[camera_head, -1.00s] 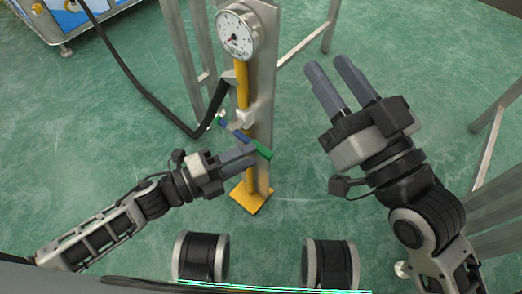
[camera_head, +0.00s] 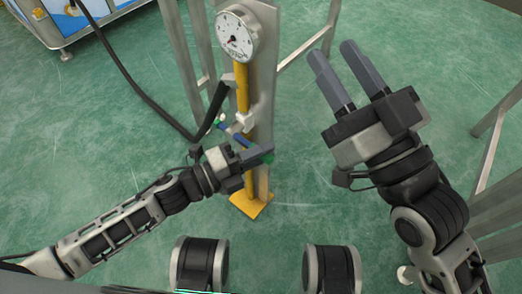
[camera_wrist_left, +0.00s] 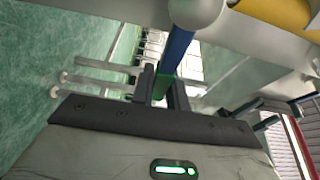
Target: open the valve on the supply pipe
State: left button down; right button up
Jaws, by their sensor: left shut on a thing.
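The supply pipe is a yellow pipe (camera_head: 242,97) on an upright metal post (camera_head: 262,110). A valve lever, blue (camera_head: 241,138) with a green end, crosses the pipe low down, below a white fitting (camera_head: 244,122). My left gripper (camera_head: 262,153) is at the lever's green end, which it partly hides. In the left wrist view the lever's blue part (camera_wrist_left: 178,48) leads down to the green part between the fingers of my left gripper (camera_wrist_left: 161,88), which is shut on it. My right gripper (camera_head: 332,62) is open and empty, to the right of the post.
A round gauge (camera_head: 238,34) tops the pipe. A black hose (camera_head: 135,90) runs to the pipe from the upper left. The post stands on a yellow foot (camera_head: 251,205). Metal frame legs (camera_head: 179,60) stand behind. Green floor is open at the left.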

pick_arm(q)
jog(key=shift+r, duration=0.1)
